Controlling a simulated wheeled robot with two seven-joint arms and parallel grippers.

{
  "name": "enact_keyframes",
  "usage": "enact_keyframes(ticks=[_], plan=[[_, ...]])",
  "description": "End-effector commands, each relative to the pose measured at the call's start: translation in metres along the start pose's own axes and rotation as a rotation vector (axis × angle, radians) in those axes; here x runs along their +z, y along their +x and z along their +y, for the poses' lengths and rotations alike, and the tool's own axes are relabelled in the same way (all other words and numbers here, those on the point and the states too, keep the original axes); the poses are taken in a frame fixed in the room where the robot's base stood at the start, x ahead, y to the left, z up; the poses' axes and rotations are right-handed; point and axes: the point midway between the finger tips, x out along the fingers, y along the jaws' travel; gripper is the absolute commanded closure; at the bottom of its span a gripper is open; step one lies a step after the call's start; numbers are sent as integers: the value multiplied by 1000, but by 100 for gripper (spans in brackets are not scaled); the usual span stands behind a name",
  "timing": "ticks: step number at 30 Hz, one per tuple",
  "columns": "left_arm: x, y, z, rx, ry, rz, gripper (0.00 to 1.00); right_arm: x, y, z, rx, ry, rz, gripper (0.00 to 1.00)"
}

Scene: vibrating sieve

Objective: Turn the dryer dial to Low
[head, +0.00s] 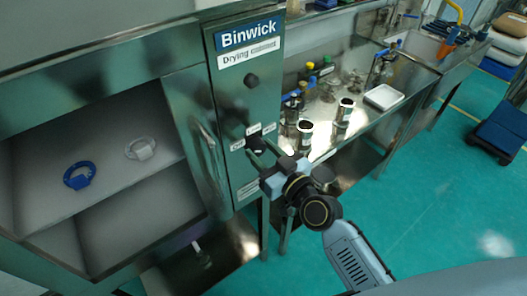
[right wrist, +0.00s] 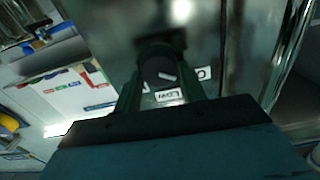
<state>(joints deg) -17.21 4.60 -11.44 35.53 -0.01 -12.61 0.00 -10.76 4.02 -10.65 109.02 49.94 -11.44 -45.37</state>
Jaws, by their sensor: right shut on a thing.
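The dryer dial (right wrist: 157,66) is a dark round knob on the metal control panel (head: 234,125). In the right wrist view it sits between the two fingers of my right gripper (head: 260,147), which is shut on it. A short white mark shows on the dial's face. A white label reading "Low" (right wrist: 168,95) lies close by the mark, and another label, partly seen, starts with "O" (right wrist: 203,73). I cannot tell exactly which label the mark points at. In the head view the gripper mostly hides the dial. My left gripper is out of view.
An open cabinet at left holds a blue ring (head: 78,176) and a white ring (head: 141,149). A metal bench (head: 372,113) with cups and bottles stands at right.

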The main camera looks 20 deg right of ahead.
Motion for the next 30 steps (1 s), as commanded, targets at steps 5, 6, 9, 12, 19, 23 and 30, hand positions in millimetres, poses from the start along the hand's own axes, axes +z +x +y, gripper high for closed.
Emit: enact_keyframes(ticks=[5,6,9,12,19,23,30], plan=[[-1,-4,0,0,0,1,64,-1,0,1,0,87,-1,82],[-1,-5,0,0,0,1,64,-1,0,1,0,115,-1,82],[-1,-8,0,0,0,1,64,-1,0,1,-2,197,-1,82],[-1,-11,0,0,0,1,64,-1,0,1,-1,289,0,82],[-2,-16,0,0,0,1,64,0,0,2,-1,509,-1,82],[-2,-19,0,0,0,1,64,0,0,3,-1,628,-1,82],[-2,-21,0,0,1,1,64,1,0,4,0,817,0,82]])
